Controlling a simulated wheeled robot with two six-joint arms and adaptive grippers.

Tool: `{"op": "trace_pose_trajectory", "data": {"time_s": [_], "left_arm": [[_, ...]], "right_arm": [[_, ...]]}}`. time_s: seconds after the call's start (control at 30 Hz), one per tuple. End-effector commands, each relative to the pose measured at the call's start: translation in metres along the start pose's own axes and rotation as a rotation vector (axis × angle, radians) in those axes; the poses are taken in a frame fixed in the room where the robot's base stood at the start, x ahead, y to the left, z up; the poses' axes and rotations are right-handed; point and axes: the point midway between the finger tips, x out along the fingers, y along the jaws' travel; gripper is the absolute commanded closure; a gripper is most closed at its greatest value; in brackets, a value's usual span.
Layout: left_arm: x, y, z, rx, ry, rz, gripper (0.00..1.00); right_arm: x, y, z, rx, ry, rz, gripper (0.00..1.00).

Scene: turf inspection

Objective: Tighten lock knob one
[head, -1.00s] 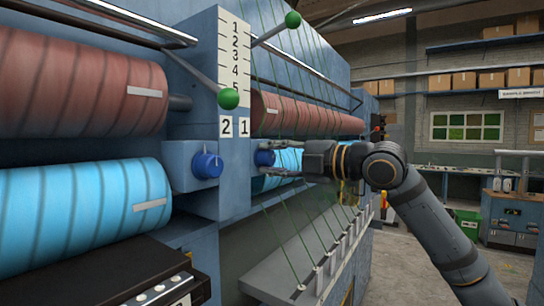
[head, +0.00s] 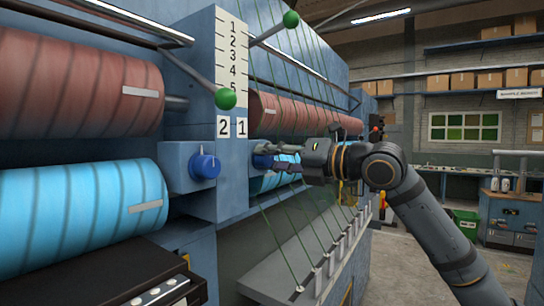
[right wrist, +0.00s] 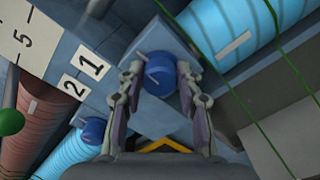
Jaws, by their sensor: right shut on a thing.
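Lock knob one (head: 261,161) is a blue round knob on the blue-grey block under the label 1 (head: 242,127). It is partly hidden by the fingers in the head view. My right gripper (head: 275,157) reaches it from the right and is shut on it. In the right wrist view the blue knob (right wrist: 159,72), with a pale pointer line, sits between the two fingers of the right gripper (right wrist: 160,82). The second blue knob (head: 206,166), below the label 2 (head: 224,127), stands free to the left. My left gripper is not in view.
Red rollers (head: 85,85) and cyan rollers (head: 80,215) flank the block. Two green-balled levers (head: 226,98) stick out above, near the number scale (head: 229,50). Thin green strands run down to a sloped rail (head: 300,285) below the gripper.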

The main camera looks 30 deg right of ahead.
Motion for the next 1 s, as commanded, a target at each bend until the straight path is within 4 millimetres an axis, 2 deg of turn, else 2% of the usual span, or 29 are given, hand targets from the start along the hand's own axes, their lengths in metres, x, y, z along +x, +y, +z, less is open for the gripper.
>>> {"op": "trace_pose_trajectory", "data": {"time_s": [0.6,0.63,0.7,0.8,1.0], "left_arm": [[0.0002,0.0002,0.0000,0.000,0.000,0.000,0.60],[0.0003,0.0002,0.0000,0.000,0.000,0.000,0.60],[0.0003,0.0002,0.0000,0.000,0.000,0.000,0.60],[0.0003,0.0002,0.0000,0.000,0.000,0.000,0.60],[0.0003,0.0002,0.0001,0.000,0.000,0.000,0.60]], "right_arm": [[0.0002,0.0003,-0.0019,-0.042,0.004,0.001,0.96],[0.0002,0.0002,-0.0020,-0.042,0.004,0.001,0.64],[0.0003,0.0001,-0.0020,-0.041,0.004,0.001,0.54],[0.0003,-0.0001,-0.0019,-0.040,0.004,0.000,0.42],[0.0003,-0.0003,-0.0016,-0.040,0.004,0.000,0.42]]}}
